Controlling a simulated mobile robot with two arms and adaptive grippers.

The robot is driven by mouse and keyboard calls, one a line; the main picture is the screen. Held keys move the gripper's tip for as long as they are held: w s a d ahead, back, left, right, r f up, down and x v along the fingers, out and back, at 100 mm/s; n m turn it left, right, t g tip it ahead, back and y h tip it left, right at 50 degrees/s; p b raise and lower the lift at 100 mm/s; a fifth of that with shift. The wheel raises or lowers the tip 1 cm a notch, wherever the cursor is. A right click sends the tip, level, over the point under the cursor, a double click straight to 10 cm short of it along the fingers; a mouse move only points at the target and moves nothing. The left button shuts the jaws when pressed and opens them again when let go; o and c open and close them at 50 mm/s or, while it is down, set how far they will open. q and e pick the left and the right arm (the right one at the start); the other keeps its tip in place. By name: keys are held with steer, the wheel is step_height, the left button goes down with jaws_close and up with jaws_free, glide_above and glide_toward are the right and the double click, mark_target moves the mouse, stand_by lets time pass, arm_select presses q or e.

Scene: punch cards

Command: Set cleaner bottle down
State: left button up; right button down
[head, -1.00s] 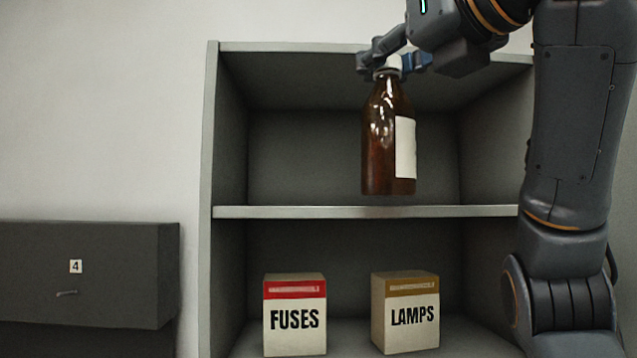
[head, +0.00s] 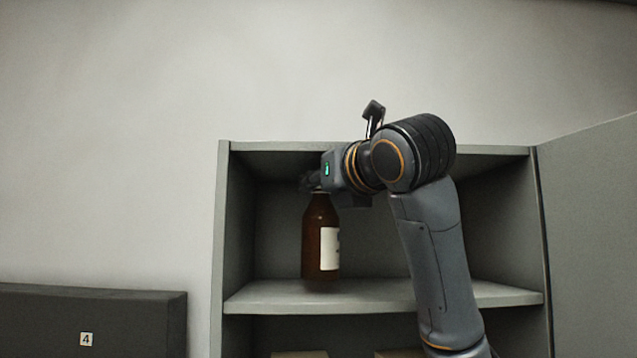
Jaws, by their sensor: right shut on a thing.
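The cleaner bottle (head: 315,240) is brown with a white label on its right side. It is upright inside the upper compartment of the grey cabinet, its base at or just above the shelf (head: 385,297); I cannot tell whether it touches. My right gripper (head: 313,182) is shut on the bottle's top, and its fingers and the cap are mostly hidden in shadow and behind the wrist. My right arm reaches in from the lower right. My left gripper is not in view.
The cabinet's left side panel (head: 220,245) stands close to the left of the bottle. An open door or panel (head: 590,220) is at the right. Tops of two boxes (head: 300,354) show below the shelf. A dark drawer unit (head: 90,315) labelled 4 is at the lower left. The shelf right of the bottle is partly behind my arm.

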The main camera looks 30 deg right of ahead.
steer(key=shift+w+f, duration=0.3)
steer(key=shift+f, duration=0.25)
steer(key=shift+w+d+f, duration=0.15)
steer(key=shift+d+f, duration=0.1)
steer(key=shift+f, duration=0.15)
steer(key=shift+s+r, duration=0.1)
steer(key=shift+s, duration=0.2)
steer(key=shift+s+a, duration=0.1)
steer(key=c, duration=1.5)
jaws_free()
steer(key=o, duration=0.5)
steer(key=shift+w, duration=0.2)
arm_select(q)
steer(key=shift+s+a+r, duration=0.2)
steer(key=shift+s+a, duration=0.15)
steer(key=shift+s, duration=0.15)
